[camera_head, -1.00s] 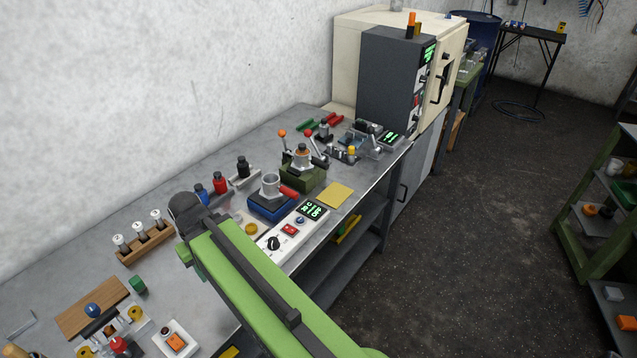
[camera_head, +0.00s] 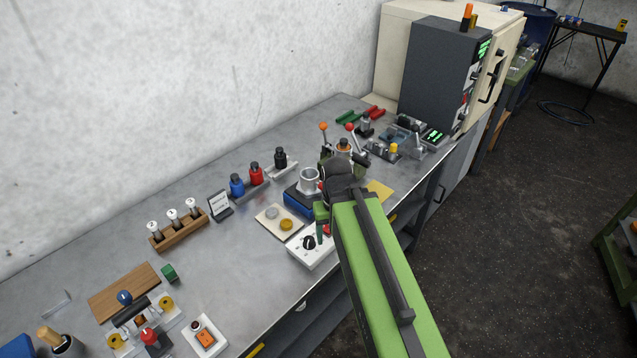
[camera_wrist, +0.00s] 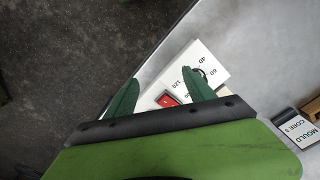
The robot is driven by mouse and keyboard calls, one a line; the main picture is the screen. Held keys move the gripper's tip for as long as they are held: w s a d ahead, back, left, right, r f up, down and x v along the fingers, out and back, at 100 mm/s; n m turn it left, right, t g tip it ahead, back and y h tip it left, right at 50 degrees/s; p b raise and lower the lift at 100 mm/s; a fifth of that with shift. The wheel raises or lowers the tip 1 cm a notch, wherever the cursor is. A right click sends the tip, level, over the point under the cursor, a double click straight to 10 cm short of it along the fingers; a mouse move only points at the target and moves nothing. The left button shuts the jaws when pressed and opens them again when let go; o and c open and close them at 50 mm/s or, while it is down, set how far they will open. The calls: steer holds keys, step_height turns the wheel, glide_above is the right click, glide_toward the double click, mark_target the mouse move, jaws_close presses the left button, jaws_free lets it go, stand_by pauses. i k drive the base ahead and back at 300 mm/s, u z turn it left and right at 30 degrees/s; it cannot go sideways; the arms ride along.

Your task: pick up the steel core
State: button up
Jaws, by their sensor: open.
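A grey metal disc (camera_head: 271,212) and a yellow disc (camera_head: 286,224) lie on a pale plate (camera_head: 266,224) on the bench. The grey disc looks like the steel core, but I cannot be sure. A small sign (camera_head: 221,206) stands left of the plate; in the wrist view, a sign (camera_wrist: 297,127) reads "MOULD CORE 3". My gripper (camera_head: 320,225) is right of the plate, above the white control box (camera_head: 312,250). In the wrist view its green fingers (camera_wrist: 161,76) are spread apart with nothing between them. The discs do not show there.
A blue-based stand with a metal cup (camera_head: 309,180) is behind the plate.

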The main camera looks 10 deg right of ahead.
mark_target(190, 202)
steer(key=u, duration=5.15)
steer(key=i, duration=0.1)
steer(key=z, duration=1.75)
steer(key=k, duration=0.15)
steer(key=u, duration=1.4)
steer(key=k, duration=1.3)
steer(key=z, duration=0.7)
